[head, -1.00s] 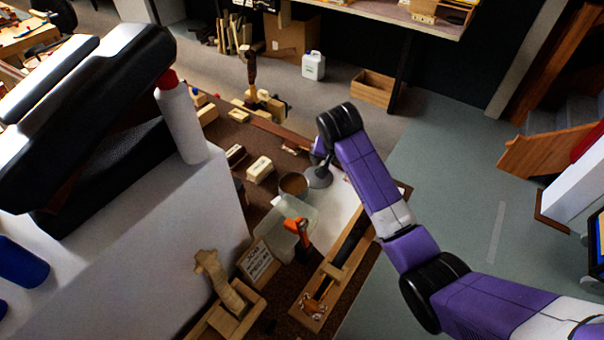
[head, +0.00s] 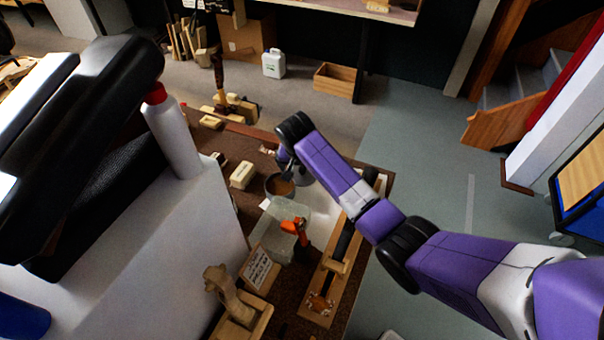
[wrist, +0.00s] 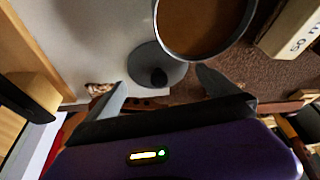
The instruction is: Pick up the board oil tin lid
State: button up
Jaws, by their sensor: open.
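The board oil tin lid is a grey disc with a dark round knob (wrist: 158,76), seen in the wrist view lying partly on a pale sheet. Its edge shows in the head view (head: 304,177), mostly behind my arm. The open tin (wrist: 203,28), with brown contents, is right beside it; it also shows in the head view (head: 279,187). My gripper (wrist: 161,84) is open and empty, with one finger to each side of the lid's knob in the wrist picture. I cannot tell the height between the fingers and the lid.
A pale block (head: 242,174) stands left of the tin. A clear tub (head: 284,226) with an orange-handled tool (head: 296,228), a lettered sign (head: 260,269) and a long wooden tray (head: 319,309) stand nearer. A white bottle (head: 172,130) stands on the left.

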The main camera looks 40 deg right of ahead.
jog(key=shift+w+d+f, duration=0.1)
jog(key=shift+d+f, duration=0.05)
jog(key=shift+f, duration=0.4)
jog(key=c, duration=1.1)
jog(key=shift+c, duration=0.2)
jog(key=shift+r, duration=0.1)
